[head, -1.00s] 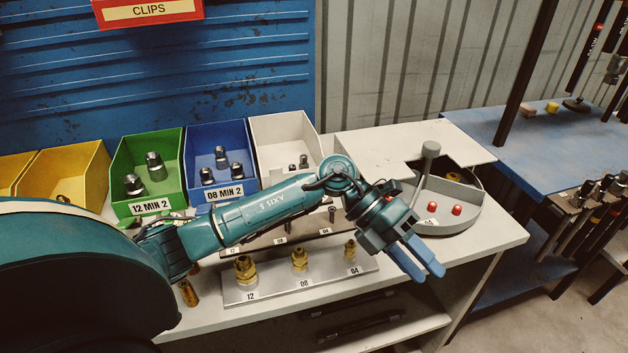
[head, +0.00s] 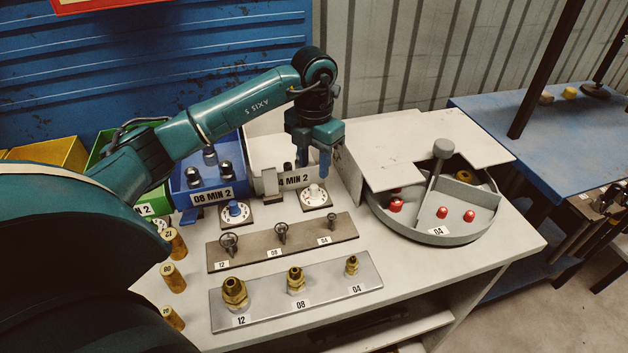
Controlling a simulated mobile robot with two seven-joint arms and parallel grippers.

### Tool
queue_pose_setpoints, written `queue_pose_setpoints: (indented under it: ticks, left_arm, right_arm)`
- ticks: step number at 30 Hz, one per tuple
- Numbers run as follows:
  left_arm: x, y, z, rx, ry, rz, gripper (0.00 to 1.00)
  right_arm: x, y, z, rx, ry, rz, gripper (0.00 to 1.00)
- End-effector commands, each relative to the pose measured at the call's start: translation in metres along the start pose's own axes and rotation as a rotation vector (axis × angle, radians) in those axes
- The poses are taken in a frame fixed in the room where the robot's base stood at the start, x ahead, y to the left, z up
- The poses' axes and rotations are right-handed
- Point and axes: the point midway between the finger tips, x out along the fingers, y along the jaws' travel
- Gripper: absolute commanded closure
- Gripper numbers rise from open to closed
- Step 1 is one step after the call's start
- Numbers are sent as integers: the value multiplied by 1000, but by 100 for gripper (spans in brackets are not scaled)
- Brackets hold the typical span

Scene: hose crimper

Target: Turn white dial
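The white dial (head: 315,196) sits on a small square plate in front of the white bin (head: 265,153), whose label reads partly "MIN 2". My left gripper (head: 314,166) hangs fingers-down just above and behind the dial's top in the head view. Its two blue fingers look apart, with nothing between them. I cannot tell whether a fingertip touches the dial. My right gripper is not in view.
A blue dial (head: 236,212) sits to the left, before the blue bin (head: 203,180). Fittings stand on a brown rack (head: 262,254) and a silver rack (head: 325,300) in front. A round grey tray (head: 450,222) with red caps is to the right.

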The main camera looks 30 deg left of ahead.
Motion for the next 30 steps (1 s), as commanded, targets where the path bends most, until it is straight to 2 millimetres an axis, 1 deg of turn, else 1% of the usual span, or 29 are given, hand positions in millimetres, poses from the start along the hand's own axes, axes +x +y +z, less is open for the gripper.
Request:
queue_pose_setpoints:
  ticks: [1, 6, 9, 12, 16, 23, 30]
  left_arm:
    - [11, 0, -1, -1, 5, -1, 61]
    - [42, 0, -1, 0, 3, -1, 61]
    - [55, -1, 0, 0, 2, -2, 61]
    - [63, -1, 0, 1, 0, -2, 61]
    - [68, -1, 0, 2, -1, -1, 61]
    - [68, -1, 0, 2, -1, -1, 61]
    - [68, -1, 0, 2, -1, -2, 81]
  right_arm:
    - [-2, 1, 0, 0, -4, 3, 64]
    - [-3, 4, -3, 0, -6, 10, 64]
    - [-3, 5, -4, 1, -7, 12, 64]
    - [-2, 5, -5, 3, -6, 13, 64]
    - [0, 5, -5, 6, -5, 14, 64]
    - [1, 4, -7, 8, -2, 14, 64]
    - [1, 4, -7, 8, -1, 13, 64]
